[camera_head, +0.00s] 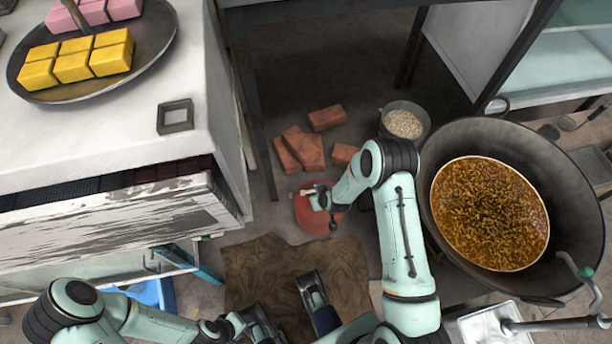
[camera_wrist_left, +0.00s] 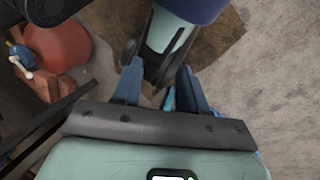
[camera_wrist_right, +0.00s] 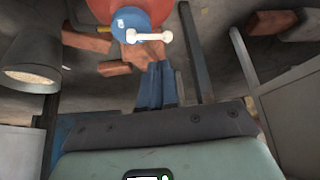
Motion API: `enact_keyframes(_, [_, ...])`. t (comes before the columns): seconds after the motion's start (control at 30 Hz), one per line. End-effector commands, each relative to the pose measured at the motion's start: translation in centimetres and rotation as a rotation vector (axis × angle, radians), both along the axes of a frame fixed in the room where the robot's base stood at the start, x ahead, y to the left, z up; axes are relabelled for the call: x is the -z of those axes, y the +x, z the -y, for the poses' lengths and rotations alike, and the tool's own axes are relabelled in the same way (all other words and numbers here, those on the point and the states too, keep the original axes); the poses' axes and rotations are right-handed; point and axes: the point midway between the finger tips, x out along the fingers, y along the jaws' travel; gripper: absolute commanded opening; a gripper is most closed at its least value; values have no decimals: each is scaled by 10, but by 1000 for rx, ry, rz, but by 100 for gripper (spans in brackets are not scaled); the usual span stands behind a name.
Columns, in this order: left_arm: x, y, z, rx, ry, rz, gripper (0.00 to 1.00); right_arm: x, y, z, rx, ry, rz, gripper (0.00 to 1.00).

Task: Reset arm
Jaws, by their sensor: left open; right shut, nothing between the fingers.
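My left arm is folded low at the left of the head view. Its gripper shows in the left wrist view (camera_wrist_left: 158,86) with two blue fingers apart and nothing between them, close to a part of my own body. My right arm reaches forward and bends back left in the head view. Its gripper shows in the right wrist view (camera_wrist_right: 157,86) with the fingers together and empty. Beyond the fingertips is a red rounded cylinder (camera_wrist_right: 150,8) with a blue knob (camera_wrist_right: 128,22) and a white bar-shaped handle (camera_wrist_right: 149,37). I cannot tell the exact gap between them.
A large dark wok (camera_head: 580,160) with brown grainy liquid (camera_head: 490,215) stands right of my right arm. A bucket of pale grain (camera_head: 403,124) and several bricks (camera_head: 327,118) lie ahead. A white counter (camera_head: 90,125) with a tray (camera_head: 60,95) of yellow blocks (camera_head: 72,67) is at left.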

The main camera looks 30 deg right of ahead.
Motion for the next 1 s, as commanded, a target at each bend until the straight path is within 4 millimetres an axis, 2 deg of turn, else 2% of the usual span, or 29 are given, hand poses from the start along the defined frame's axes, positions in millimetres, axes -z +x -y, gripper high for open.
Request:
enact_keyframes(0.27, [-2,-1,0,1,-1,-2,43,-2,-3,-1,1,4,-5,0])
enact_keyframes(0.37, [-15,-2,1,3,-2,-5,43,-7,-23,-11,13,35,-46,0])
enact_keyframes(0.47, [-40,-5,1,7,-6,-16,43,-19,-66,-30,42,102,-139,0])
enact_keyframes(0.57, [-68,-9,2,13,-11,-36,43,-38,-123,-59,86,189,-268,0])
enact_keyframes(0.6, [-79,-10,3,16,-13,-46,43,-48,-146,-70,107,223,-322,0])
enact_keyframes(0.7, [-103,-10,4,22,-18,-61,43,-75,-198,-95,152,296,-447,0])
enact_keyframes(0.83, [-127,-8,5,28,-24,-78,43,-109,-245,-119,200,363,-570,0])
enact_keyframes(0.9, [-135,-6,5,31,-26,-81,43,-122,-261,-127,216,383,-613,0])
enact_keyframes(1.0, [-139,-6,5,32,-26,-85,43,-131,-273,-133,229,400,-646,0])
